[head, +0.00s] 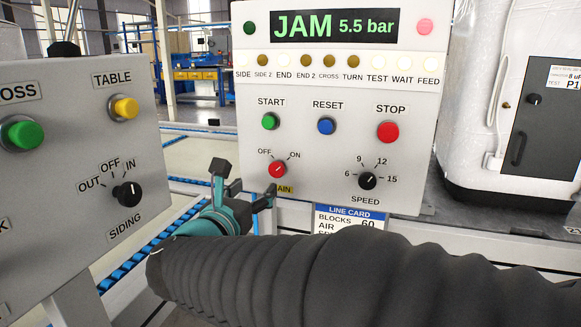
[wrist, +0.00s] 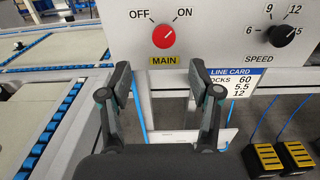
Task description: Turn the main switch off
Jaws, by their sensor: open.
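The main switch is a red round knob (head: 278,169) on the grey control panel (head: 225,130), between OFF at its left and ON at its right. Its pale mark seems to point up and right, toward ON. A yellow MAIN label sits under it, partly hidden by a finger in the head view. In the wrist view the knob (wrist: 163,36) is above my gripper (wrist: 160,85), roughly centred between the fingers. My gripper (head: 245,182) is open and empty, just below and in front of the knob, apart from it.
START (head: 269,121), RESET (head: 326,126) and STOP (head: 388,131) buttons sit above, with the SPEED knob (head: 368,180) at right. The display (head: 335,25) reads JAM, 5.5 bar. A second panel (head: 75,160) stands close at left. Yellow-black pedals (wrist: 280,157) lie low at right.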

